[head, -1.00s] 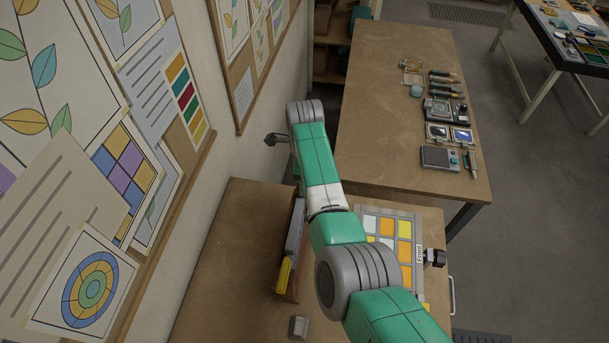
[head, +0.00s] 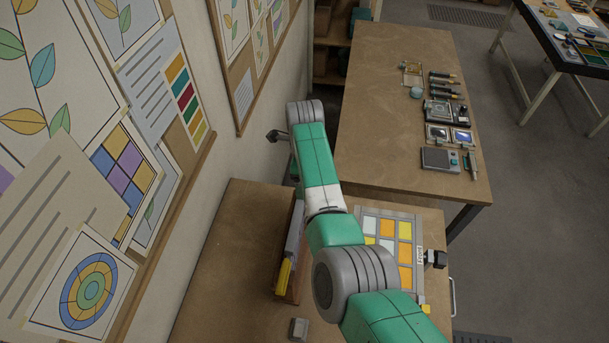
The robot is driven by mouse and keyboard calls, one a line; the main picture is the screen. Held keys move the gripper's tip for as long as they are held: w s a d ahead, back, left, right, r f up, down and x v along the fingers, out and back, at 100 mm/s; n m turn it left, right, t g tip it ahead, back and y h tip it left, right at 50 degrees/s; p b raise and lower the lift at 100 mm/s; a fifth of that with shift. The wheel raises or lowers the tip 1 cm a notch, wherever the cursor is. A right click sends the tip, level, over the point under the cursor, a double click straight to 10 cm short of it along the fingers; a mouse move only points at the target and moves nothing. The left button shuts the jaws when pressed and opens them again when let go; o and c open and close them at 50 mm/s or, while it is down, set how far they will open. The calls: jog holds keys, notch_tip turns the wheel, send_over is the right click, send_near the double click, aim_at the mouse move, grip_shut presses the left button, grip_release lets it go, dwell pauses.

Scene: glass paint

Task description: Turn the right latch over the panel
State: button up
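The panel (head: 404,232), a light frame with rows of white, yellow and orange squares, lies on the near workbench. My arm's grey joint and green link cover its left and lower parts. A dark block (head: 435,259) sits at its right edge beside a small upright label (head: 420,255); I cannot tell whether this block is a latch. A small yellow piece (head: 425,309) shows at the lower right, partly behind my arm. No latch can be clearly made out.
A wooden tray (head: 281,299) with a yellow-ended tool stands left of my arm, with a small grey block (head: 299,327) nearer. The near bench (head: 222,265) is bare at left. A second table (head: 385,100) behind holds tools along its right side. A wall with pictures borders the left.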

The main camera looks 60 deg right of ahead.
jog(key=shift+o, duration=0.4)
notch_tip(320, 180, up, 8)
jog(key=shift+f, duration=0.1)
dwell(0.6)
